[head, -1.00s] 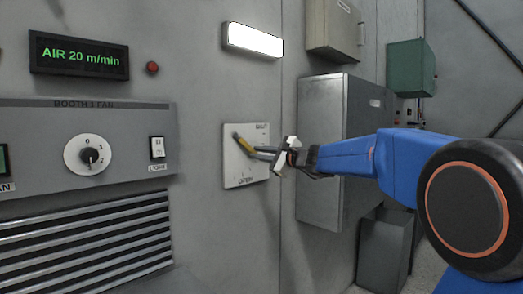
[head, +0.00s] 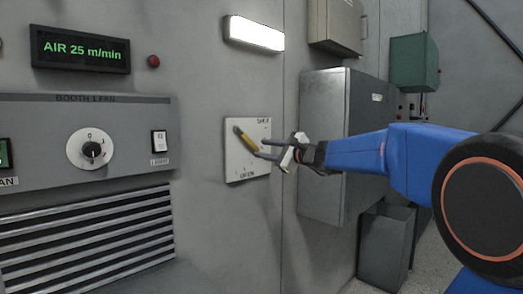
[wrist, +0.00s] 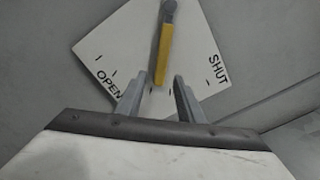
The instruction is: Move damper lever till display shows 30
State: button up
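The damper lever (head: 245,139) has a yellow handle and is pivoted on a white plate (head: 233,165) marked SHUT at the top and OPEN at the bottom. The handle slants down to the right. In the wrist view the lever (wrist: 163,52) points down between the fingertips, with OPEN to its left and SHUT to its right. My gripper (head: 278,146) is open, its two fingers on either side of the handle's end with gaps visible in the wrist view (wrist: 162,80). The display (head: 80,49) reads AIR 25 m/min in green.
A fan panel (head: 40,140) with a rotary dial (head: 89,149) and a light switch (head: 159,142) is at left, above a louvred grille (head: 85,235). A grey cabinet (head: 325,140) stands right of the plate, with a bin (head: 383,250) below. A lit lamp (head: 254,33) is above.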

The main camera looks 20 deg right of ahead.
jog(key=v, duration=1.5)
jog(key=shift+s, duration=0.15)
jog(key=s+a+f+n+g+h, duration=0.1)
jog(key=s+a+f+n+g, duration=0.4)
jog(key=s+f, duration=0.45)
jog(key=s+a+f+n+g+h, duration=0.1)
jog(key=s+a+f+n+g, duration=0.2)
jog(key=s+a+f+n, duration=0.45)
jog(key=s+d+f+n+g+h, duration=0.1)
jog(key=s+d+f+n+h, duration=0.2)
jog(key=s+f, duration=0.5)
jog(key=s+d+f+n+g+h, duration=0.1)
jog(key=s+d+f+n+h, duration=0.3)
jog(key=s+f, duration=0.5)
notch_tip(320, 180, down, 3)
jog(key=shift+s+d+g, duration=0.3)
jog(key=shift+d+g, duration=0.1)
jog(key=shift+d, duration=0.25)
jog(key=shift+n, duration=0.25)
dwell(1.9)
